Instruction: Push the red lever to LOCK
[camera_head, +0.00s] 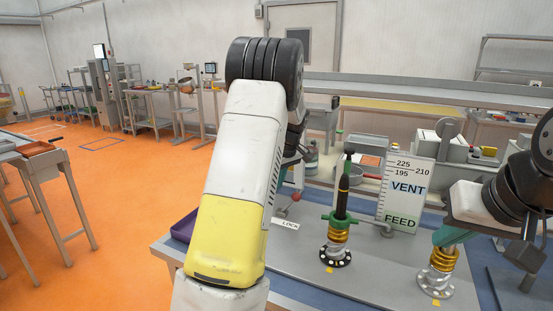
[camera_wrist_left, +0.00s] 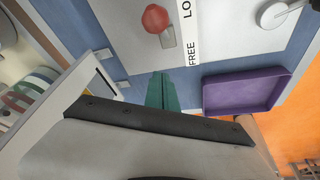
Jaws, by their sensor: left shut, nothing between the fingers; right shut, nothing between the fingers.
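The red ball knob of the lever (camera_head: 296,196) shows just right of my left arm, behind the LOCK label (camera_head: 285,225). In the left wrist view, the red knob (camera_wrist_left: 155,18) is at the top, beside a white strip (camera_wrist_left: 192,45) reading "LO" (cut off) and "FREE". My left gripper (camera_wrist_left: 163,78) has green fingers, shut and empty, below the knob in that picture and apart from it. My right gripper (camera_head: 448,238) is shut and empty, close to the gold spring post at right.
A green-handled screw post (camera_head: 340,225) and a gold spring post (camera_head: 438,270) stand on the grey table. A VENT/FEED scale board (camera_head: 405,195) stands behind. A purple tray (camera_wrist_left: 245,92) is right of my left fingers in the wrist view.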

